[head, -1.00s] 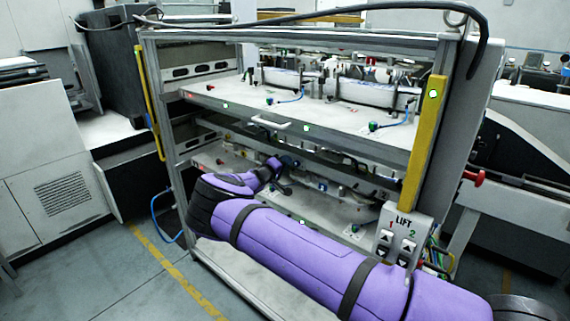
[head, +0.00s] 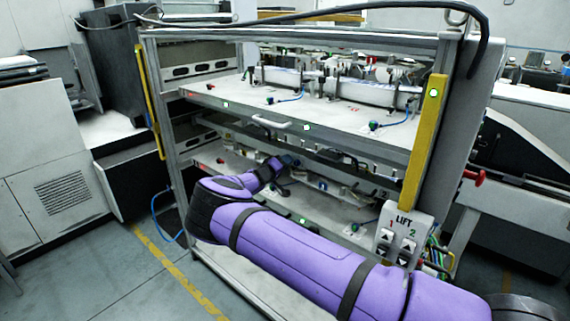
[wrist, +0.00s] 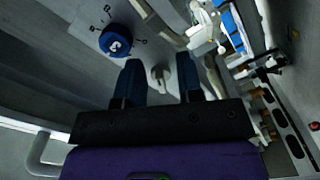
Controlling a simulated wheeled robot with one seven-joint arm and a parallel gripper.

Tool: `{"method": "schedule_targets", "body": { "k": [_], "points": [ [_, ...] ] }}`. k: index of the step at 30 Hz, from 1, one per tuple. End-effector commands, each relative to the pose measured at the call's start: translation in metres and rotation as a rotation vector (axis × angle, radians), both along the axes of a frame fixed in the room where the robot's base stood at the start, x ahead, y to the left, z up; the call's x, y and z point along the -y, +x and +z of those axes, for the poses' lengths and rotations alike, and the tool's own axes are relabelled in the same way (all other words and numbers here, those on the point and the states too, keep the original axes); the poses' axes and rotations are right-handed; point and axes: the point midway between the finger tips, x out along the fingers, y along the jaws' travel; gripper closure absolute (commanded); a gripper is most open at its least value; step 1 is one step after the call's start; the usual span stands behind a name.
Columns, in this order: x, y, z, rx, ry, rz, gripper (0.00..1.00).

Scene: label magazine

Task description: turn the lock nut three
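My gripper (wrist: 159,72) is open in the wrist view, its two dark blue fingers apart. A small pale grey knob or lever (wrist: 160,76) shows in the gap between the fingers; I cannot tell whether they touch it. A round blue knob (wrist: 115,41) with a white mark sits on the grey plate up and left of the fingers, apart from them. I cannot read any number, so I cannot tell which part is lock nut three. In the head view my gripper (head: 289,161) is small and dark at the lower shelf, under the upper one.
The upper shelf (head: 240,100) with a white handle (head: 271,123) lies above my arm. A yellow post (head: 424,140) and a LIFT button box (head: 399,236) stand at right. In the wrist view, a pale bracket (wrist: 203,28) is close right, and a grey handle (wrist: 40,150) lower left.

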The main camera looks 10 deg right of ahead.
Motion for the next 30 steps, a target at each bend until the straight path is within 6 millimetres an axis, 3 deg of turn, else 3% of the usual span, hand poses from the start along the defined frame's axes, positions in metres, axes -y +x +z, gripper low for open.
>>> {"method": "schedule_targets", "body": {
  "k": [10, 22, 30],
  "points": [
    [-0.009, -0.005, 0.001, 0.001, -0.001, 0.002, 0.66],
    [-0.066, -0.047, 0.001, 0.001, 0.0, 0.002, 0.66],
    [-0.086, -0.062, 0.001, 0.001, -0.001, -0.001, 0.66]
  ]
}}
